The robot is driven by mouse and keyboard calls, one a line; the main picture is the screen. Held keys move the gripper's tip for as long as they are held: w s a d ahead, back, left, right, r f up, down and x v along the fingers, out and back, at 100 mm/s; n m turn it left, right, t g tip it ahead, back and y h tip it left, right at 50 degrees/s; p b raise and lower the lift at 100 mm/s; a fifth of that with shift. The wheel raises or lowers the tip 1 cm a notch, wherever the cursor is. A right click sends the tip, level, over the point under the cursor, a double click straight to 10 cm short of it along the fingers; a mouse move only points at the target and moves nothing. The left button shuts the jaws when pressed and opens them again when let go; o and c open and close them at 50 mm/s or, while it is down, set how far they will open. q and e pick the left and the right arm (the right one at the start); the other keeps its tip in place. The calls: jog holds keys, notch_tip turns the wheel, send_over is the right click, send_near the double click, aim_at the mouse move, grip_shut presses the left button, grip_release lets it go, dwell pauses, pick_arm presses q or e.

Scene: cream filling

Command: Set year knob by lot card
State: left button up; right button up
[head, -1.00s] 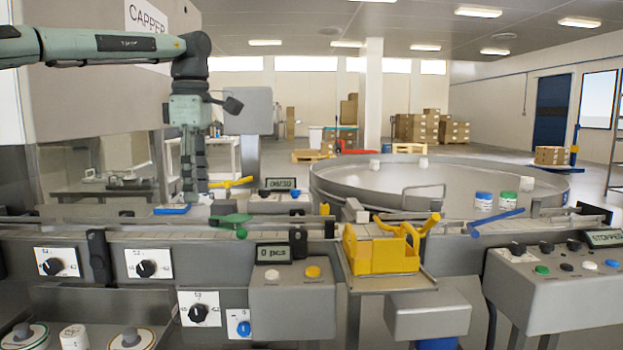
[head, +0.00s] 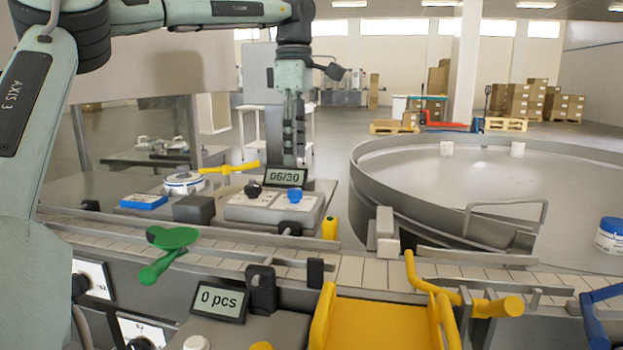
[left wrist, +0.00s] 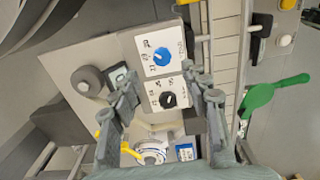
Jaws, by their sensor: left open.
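The date console (head: 262,214) has two knobs, one black (head: 252,189) and one blue (head: 294,194), with a display (head: 285,177) reading 06/30 behind them. In the left wrist view, the blue knob (left wrist: 162,57) and black knob (left wrist: 167,99) sit on white dial plates; their markings are too small to read surely. My left gripper (head: 293,158) points down above the console near the display. In the left wrist view its fingers (left wrist: 158,78) are spread, with both knobs showing between them and nothing held. No lot card can be made out. My right gripper is out of view.
A green scoop-like handle (head: 168,250) and a conveyor (head: 350,268) are in front. A yellow bin (head: 383,325) stands at front right.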

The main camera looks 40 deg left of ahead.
aim_at(295, 190)
pick_arm(q)
jog(key=f, duration=0.7)
jog(key=shift+s+f, duration=0.1)
jog(key=shift+s, duration=0.1)
grip_shut()
jog(key=shift+n, duration=0.3)
jog(key=n, duration=0.3)
jog(key=shift+n, duration=0.4)
jog(key=n, duration=1.3)
jog(key=shift+w+n, duration=0.1)
jog(key=shift+n, duration=0.3)
